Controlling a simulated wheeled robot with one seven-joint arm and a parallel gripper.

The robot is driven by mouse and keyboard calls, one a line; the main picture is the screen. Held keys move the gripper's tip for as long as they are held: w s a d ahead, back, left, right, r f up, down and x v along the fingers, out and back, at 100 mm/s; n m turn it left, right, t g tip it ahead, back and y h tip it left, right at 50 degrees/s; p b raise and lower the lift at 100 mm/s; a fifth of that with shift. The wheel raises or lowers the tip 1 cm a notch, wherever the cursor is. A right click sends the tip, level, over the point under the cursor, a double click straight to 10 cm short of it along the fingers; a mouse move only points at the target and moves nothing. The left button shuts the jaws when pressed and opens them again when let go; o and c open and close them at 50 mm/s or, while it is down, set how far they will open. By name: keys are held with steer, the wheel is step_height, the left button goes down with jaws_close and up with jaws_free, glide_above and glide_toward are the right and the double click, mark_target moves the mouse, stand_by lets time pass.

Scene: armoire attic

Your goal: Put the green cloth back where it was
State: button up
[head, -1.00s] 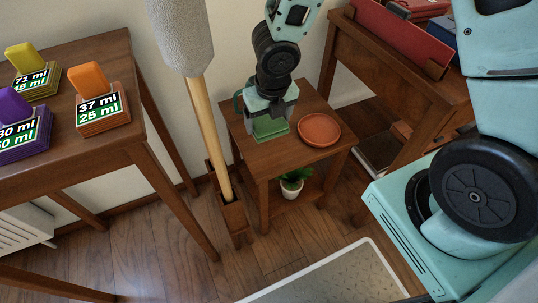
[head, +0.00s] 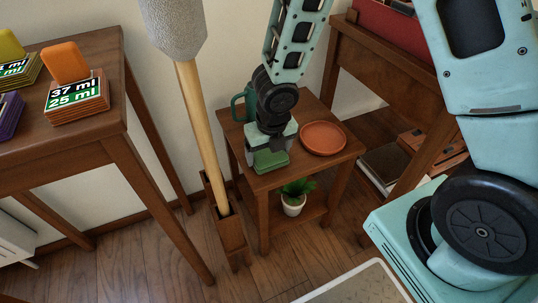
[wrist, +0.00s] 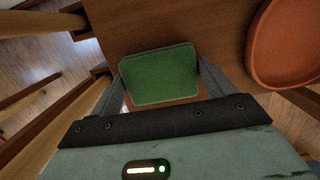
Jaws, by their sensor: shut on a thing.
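The green cloth (head: 272,168) is a small, flat, folded rectangle at the tip of my gripper (head: 270,157). In the wrist view the cloth (wrist: 160,75) lies between my two fingers, which are shut on its left and right sides. It is over the front left part of the small wooden side table (head: 300,171), near the edge. I cannot tell whether it touches the tabletop. My wrist hides part of the cloth and table in the head view.
A terracotta saucer (head: 323,138) is right of the gripper on the side table, and a dark green mug (head: 240,108) is behind it. A potted plant (head: 293,197) sits on the lower shelf. A long-handled duster (head: 200,130) stands close on the left.

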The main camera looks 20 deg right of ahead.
mark_target(271, 157)
steer(key=shift+f, duration=0.1)
steer(key=o, duration=0.9)
steer(key=s+a+r+m+p, duration=0.1)
steer(key=s+r+m+p, duration=0.3)
steer(key=r+m, duration=0.45)
steer(key=s+a+r+m+p, duration=0.2)
steer(key=s+r+m+p, duration=0.25)
steer(key=r, duration=0.65)
steer(key=s+a+r+m, duration=0.1)
steer(key=s+r+m, duration=0.1)
steer(key=s+m, duration=0.2)
steer(key=s+a+r+m+g, duration=0.1)
steer(key=s+r+m, duration=0.1)
steer(key=m, duration=0.4)
steer(key=s+a+r+m, duration=0.1)
steer(key=s+r+m, duration=0.1)
steer(key=s+m, duration=0.3)
steer(key=shift+s+a+r+g+y, duration=0.15)
steer(key=shift+s+r+g+y, duration=0.15)
steer(key=shift+g, duration=0.1)
